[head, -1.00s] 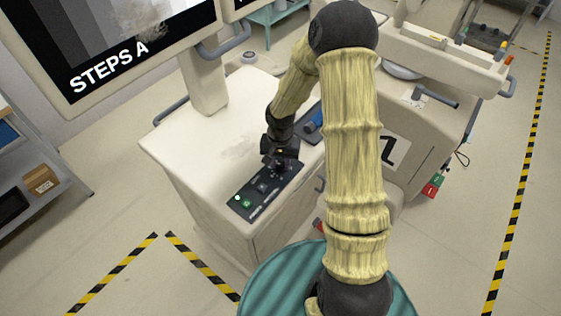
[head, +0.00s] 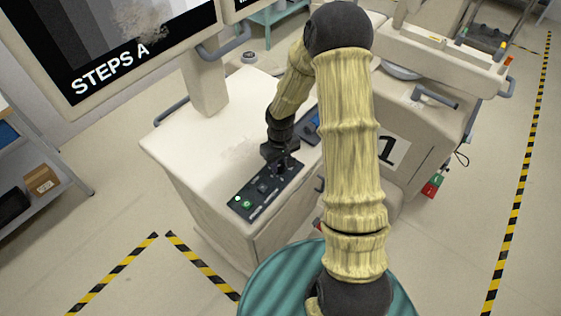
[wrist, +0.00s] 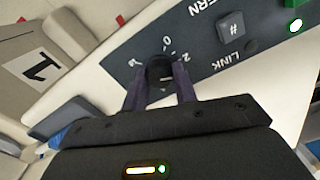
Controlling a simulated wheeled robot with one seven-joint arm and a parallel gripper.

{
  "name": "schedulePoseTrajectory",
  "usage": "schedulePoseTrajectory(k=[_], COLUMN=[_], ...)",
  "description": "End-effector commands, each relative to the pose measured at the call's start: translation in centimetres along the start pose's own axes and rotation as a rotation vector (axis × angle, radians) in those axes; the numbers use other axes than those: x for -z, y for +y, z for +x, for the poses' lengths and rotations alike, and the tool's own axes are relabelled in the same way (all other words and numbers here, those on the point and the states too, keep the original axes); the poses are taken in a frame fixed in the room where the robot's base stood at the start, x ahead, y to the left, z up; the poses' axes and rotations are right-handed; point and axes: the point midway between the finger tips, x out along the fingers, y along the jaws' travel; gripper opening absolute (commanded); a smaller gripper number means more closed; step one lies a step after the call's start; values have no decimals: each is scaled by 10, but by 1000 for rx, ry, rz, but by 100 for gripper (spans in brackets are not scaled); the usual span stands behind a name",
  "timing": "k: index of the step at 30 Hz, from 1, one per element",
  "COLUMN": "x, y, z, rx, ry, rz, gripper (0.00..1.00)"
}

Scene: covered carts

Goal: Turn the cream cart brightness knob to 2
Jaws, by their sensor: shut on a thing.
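The cream cart (head: 190,135) stands in front of me with a dark control panel (head: 250,203) on its top. In the wrist view the black brightness knob (wrist: 160,68) sits on that panel (wrist: 122,62), with small white marks around it, among them a 0 and a 2. My gripper (wrist: 160,88) is shut on the knob, one finger on each side. In the head view my gripper (head: 279,164) is down at the panel's far end and mostly covers the knob. The knob's pointer is too small and dark to read.
A square key marked # (wrist: 232,27) and a lit green button (wrist: 292,26) share the panel. A monitor (head: 130,45) reading "STEPS A" rises at the cart's far side. Another cart part marked 1 (head: 393,152) stands to the right. Striped tape (head: 200,265) marks the floor.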

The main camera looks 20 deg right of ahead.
Motion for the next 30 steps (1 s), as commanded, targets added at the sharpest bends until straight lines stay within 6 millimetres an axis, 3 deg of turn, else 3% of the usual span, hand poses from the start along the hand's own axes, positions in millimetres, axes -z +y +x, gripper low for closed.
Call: schedulePoseTrajectory(k=[9, 25, 26, 28, 30], x=[1, 1, 1, 1, 1], y=[0, 0, 0, 0, 0], z=[-1, -1, -1, -1, -1], rx=[0, 0, 0, 0, 0], ry=[3, 3, 3, 3, 3], rz=[-155, -184, -184, -183, -183], gripper=[5, 5, 34, 48, 50])
